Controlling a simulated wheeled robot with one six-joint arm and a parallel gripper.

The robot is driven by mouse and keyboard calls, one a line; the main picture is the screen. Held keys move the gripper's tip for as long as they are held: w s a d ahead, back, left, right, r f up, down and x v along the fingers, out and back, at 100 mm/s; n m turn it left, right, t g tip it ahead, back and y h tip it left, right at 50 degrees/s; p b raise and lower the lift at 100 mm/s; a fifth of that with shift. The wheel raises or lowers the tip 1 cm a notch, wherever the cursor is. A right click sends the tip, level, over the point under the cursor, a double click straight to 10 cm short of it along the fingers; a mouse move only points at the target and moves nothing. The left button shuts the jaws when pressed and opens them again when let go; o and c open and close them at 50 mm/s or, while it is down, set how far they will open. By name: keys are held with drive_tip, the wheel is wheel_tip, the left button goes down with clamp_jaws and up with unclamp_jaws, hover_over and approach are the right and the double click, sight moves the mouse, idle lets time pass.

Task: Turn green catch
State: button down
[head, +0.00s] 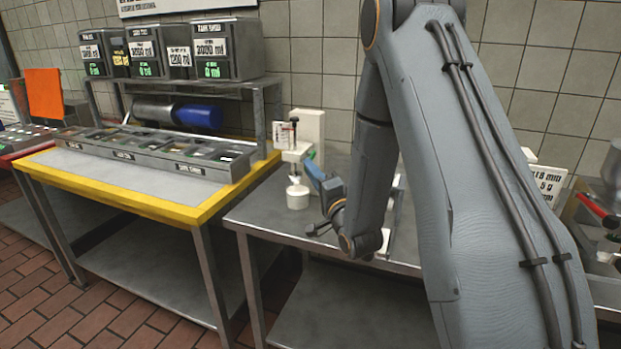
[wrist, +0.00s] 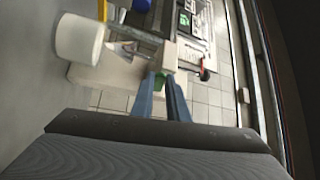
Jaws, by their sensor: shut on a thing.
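A cream-white machine (head: 311,127) stands at the back of the grey metal table, with a small round white part (head: 298,196) low at its front. In the wrist view its pale body (wrist: 105,76) and a white cylinder (wrist: 79,39) show at the upper left. The green catch (wrist: 163,82) is a small bit of green between my blue fingertips, mostly hidden by them. My gripper (wrist: 165,88) is shut on it, beside a pale block of the machine.
A yellow-edged table (head: 120,205) with a row of metal bins (head: 150,150) and dispensers (head: 230,50) stands to the left. A blue cylinder (head: 199,116) lies under the dispenser shelf. The grey table (head: 270,213) has bare room at its front left. A tiled wall is behind.

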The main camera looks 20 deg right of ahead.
drive_tip(key=shift+w+d+f+n+t+b, duration=0.15)
drive_tip(key=shift+f+n+t+b, duration=0.3)
drive_tip(key=shift+b, duration=0.35)
drive_tip(key=shift+r, duration=0.1)
drive_tip(key=c, duration=1.7)
unclamp_jaws()
drive_tip(key=shift+s+d+r+p+v, duration=0.15)
drive_tip(key=shift+r+v, duration=0.4)
drive_tip(key=shift+v, duration=1.9)
drive_tip(key=shift+s+r+p+v, duration=0.15)
drive_tip(key=shift+r+v, duration=0.4)
drive_tip(key=shift+v, duration=1.85)
drive_tip(key=shift+s+d+r+p+v, duration=0.15)
drive_tip(key=shift+r+v, duration=0.4)
drive_tip(key=shift+v, duration=1.9)
